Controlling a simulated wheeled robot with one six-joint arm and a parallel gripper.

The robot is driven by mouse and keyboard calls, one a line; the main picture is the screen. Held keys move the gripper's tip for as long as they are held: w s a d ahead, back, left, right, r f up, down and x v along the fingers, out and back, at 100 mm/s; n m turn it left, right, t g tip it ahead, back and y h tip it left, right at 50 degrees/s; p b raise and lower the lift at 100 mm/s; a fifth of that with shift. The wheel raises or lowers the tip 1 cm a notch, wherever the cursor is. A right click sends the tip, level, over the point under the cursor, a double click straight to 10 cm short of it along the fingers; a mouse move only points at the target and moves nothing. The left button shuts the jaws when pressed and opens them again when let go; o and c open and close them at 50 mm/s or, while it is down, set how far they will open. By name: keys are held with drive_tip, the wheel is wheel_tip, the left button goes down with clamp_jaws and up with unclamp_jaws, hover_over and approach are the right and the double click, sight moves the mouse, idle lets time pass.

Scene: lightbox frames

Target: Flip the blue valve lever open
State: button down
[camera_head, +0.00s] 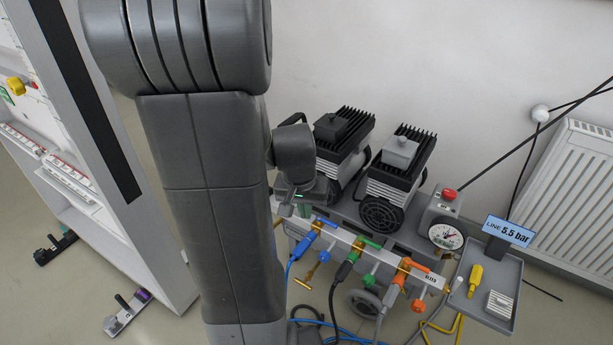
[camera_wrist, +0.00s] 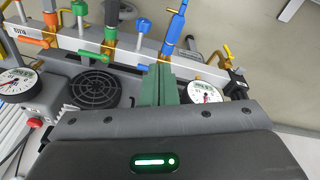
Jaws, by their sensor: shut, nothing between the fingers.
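The blue valve lever (camera_head: 325,222) lies along the pale manifold rail, at the left valve in the head view. In the wrist view the blue lever (camera_wrist: 149,44) shows just beyond my fingertips, pointing left along the rail. A blue hose connector (camera_wrist: 175,30) stands beside it. My gripper (camera_wrist: 158,68) is shut and empty, its green fingers together near the rail and close to the lever; I cannot tell whether they touch it. In the head view my gripper (camera_head: 301,209) is partly hidden behind my arm.
Green (camera_head: 372,244) and orange (camera_head: 414,264) levers sit further along the rail, with hoses below. Two finned pumps (camera_head: 398,175) stand behind. A gauge (camera_head: 445,236) and a red button (camera_head: 449,193) are to the right, beside a tray (camera_head: 512,285) holding a yellow tool.

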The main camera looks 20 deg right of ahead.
sight(327, 222)
drive_tip(key=w+d+f+m+b, duration=0.1)
drive_tip(key=w+d+f+m, duration=0.1)
drive_tip(key=d, duration=0.4)
drive_tip(key=w+d+f+m+h+b, duration=0.1)
drive_tip(key=w+d+f+m, duration=0.1)
drive_tip(key=w+d+f, duration=0.3)
drive_tip(key=shift+w+d+f+t, duration=0.3)
drive_tip(key=shift+w+d, duration=0.4)
drive_tip(key=shift+w, duration=0.35)
drive_tip(key=shift+s+a+f+b, duration=0.1)
drive_tip(key=shift+f+b, duration=0.75)
drive_tip(key=shift+f, duration=0.55)
drive_tip(key=shift+s+a+f+b, duration=0.15)
drive_tip(key=shift+f+b, duration=0.65)
drive_tip(key=shift+f, duration=0.65)
drive_tip(key=shift+s+a+f+b, duration=0.1)
drive_tip(key=shift+f+b, duration=0.75)
drive_tip(key=shift+f, duration=0.55)
